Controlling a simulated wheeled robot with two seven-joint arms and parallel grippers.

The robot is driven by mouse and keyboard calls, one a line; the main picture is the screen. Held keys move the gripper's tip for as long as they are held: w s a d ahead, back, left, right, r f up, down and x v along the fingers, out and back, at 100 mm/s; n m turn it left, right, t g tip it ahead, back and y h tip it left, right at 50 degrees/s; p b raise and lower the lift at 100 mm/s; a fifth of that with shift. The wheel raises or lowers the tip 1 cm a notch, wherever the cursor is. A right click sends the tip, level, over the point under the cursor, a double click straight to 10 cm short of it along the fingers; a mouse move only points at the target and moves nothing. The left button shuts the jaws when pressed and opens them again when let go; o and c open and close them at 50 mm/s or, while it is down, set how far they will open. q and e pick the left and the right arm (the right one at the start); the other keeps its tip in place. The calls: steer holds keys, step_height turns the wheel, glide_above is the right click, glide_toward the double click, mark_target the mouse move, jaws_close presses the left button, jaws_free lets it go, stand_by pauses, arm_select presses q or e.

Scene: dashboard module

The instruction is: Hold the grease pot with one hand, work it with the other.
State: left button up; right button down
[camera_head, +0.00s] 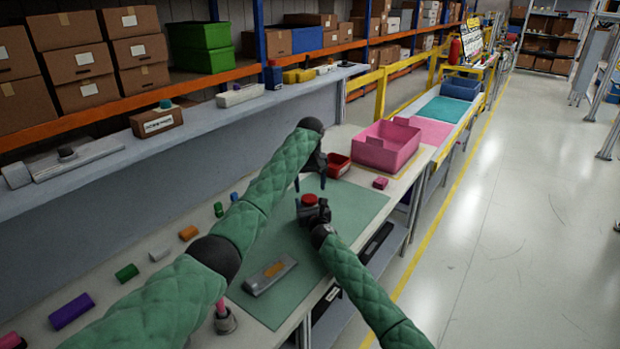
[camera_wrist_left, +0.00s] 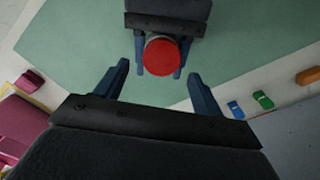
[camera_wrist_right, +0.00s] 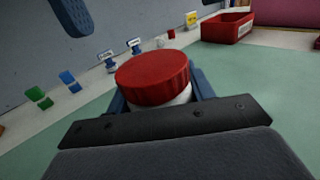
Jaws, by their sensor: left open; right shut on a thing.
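The grease pot (camera_wrist_right: 152,82) has a ribbed red lid on a white body. In the right wrist view it stands between the fingers of my right gripper (camera_wrist_right: 158,98), which is shut on its body. In the head view the red lid (camera_head: 309,199) shows above the green mat (camera_head: 345,203). My left gripper (camera_wrist_left: 163,86) is open and empty; in the left wrist view its fingers point toward the lid, which is ahead of them and apart from them. In the head view my left gripper (camera_head: 310,184) is just above and behind the pot. The pot's base is hidden.
A red bin (camera_head: 337,165) and a pink crate (camera_head: 386,146) stand behind the mat. A grey and orange block (camera_head: 270,276) lies on the mat's near part. Several small coloured blocks line the bench's left side, below a raised shelf (camera_head: 215,118).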

mark_target(310, 197)
arm_select(q)
steer(key=shift+f, duration=2.45)
steer(key=c, duration=1)
steer(key=m, duration=0.5)
arm_select(e)
steer(key=shift+a, duration=0.1)
arm_select(q)
steer(key=o, duration=1.2)
step_height(310, 197, up, 12)
steer(key=shift+f, duration=0.1)
